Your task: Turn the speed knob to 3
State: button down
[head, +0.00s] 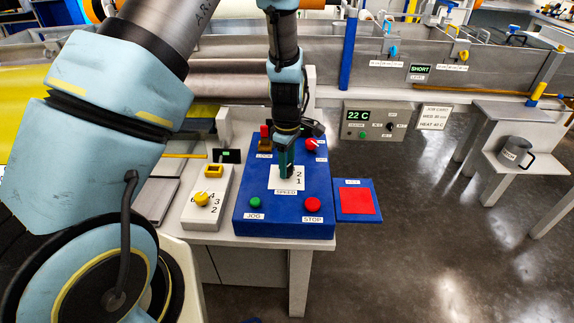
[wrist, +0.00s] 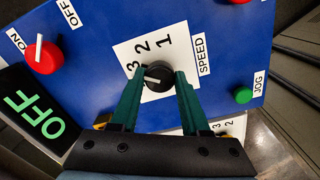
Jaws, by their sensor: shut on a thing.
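The black speed knob (wrist: 158,76) sits on a white dial plate (wrist: 128,49) marked 1, 2 and 3, with the label SPEED beside it. My gripper (wrist: 159,73) is shut on the knob, one green finger on each side. A small pale mark shows on the knob, but I cannot tell surely which number it points at. In the head view my gripper (head: 286,172) comes down from above onto the dial plate on the blue panel (head: 243,215). There it hides the knob and the figure 3, while 2 and 1 show.
Close by on the panel are a green JOG button (head: 255,202), a red STOP button (head: 312,204) and a red switch (head: 312,144). A grey box with a yellow knob (head: 202,199) stands left, a red pad (head: 357,200) right.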

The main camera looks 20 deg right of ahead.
jog(key=shift+n, duration=0.6)
jog(key=shift+c, duration=1.9)
grip_release()
jog(key=shift+r, duration=0.15)
notch_tip(320, 180, up, 11)
jog(key=b, duration=0.1)
jog(key=shift+f+b, duration=0.2)
jog(key=shift+b, duration=0.2)
jog(key=s+a+r+m, duration=0.1)
jog(key=a+r+m, duration=0.1)
jog(key=a, duration=0.8)
jog(key=s+a+r+m+t, duration=0.1)
jog(key=a+m, duration=0.4)
jog(key=a, duration=0.5)
jog(key=s+a+r+m, duration=0.2)
jog(key=a+r+m, duration=0.1)
jog(key=a, duration=0.7)
jog(key=shift+a+m+t, duration=0.2)
jog(key=shift+m+t, duration=0.1)
jog(key=shift+m, duration=0.1)
